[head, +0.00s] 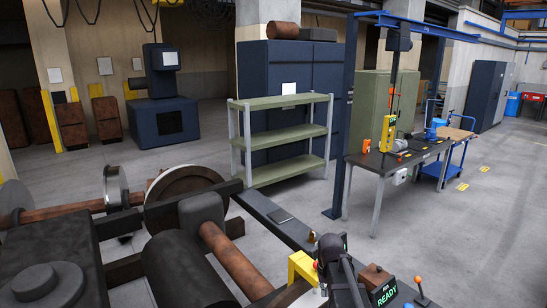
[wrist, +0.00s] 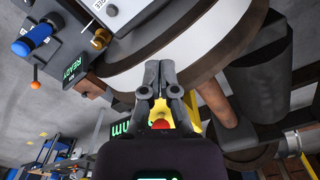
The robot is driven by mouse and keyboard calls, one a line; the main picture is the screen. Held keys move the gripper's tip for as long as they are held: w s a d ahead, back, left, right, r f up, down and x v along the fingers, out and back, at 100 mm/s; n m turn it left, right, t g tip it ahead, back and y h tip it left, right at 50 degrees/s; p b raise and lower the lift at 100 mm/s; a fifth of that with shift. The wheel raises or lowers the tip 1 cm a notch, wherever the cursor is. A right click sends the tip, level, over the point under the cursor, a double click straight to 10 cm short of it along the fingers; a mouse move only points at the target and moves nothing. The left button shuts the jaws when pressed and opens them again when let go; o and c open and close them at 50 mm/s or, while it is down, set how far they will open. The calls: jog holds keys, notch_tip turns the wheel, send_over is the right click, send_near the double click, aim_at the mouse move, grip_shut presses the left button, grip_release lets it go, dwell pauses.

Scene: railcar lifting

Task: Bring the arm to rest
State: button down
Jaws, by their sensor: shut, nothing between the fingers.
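My gripper (wrist: 159,68) shows in the wrist view with its two dark fingers close together, shut and empty. The pale rim of a large wheel (wrist: 215,52) lies behind the fingertips; I cannot tell the gap between them. In the head view my dark arm reaches in at the bottom, right of a yellow bracket (head: 302,266), and its fingertips are not clear. The yellow bracket also shows behind the fingers in the wrist view, with a red knob (wrist: 161,124) in front of it.
A green-lit READY box (head: 385,292) and an orange-knobbed lever (head: 418,279) stand close to my arm. Wheelsets with a rusty wheel (head: 185,183) fill the left. A green shelf (head: 285,138) and a workbench (head: 400,155) stand behind. Open floor lies between them and on the right.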

jog(key=s+f+b, duration=0.2)
jog(key=s+f, duration=0.1)
jog(key=s, duration=0.4)
jog(key=s+f+b, duration=0.3)
jog(key=s+f, duration=0.1)
jog(key=s, duration=0.3)
jog(key=shift+m, duration=0.3)
jog(key=shift+d, duration=0.1)
dwell(2.2)
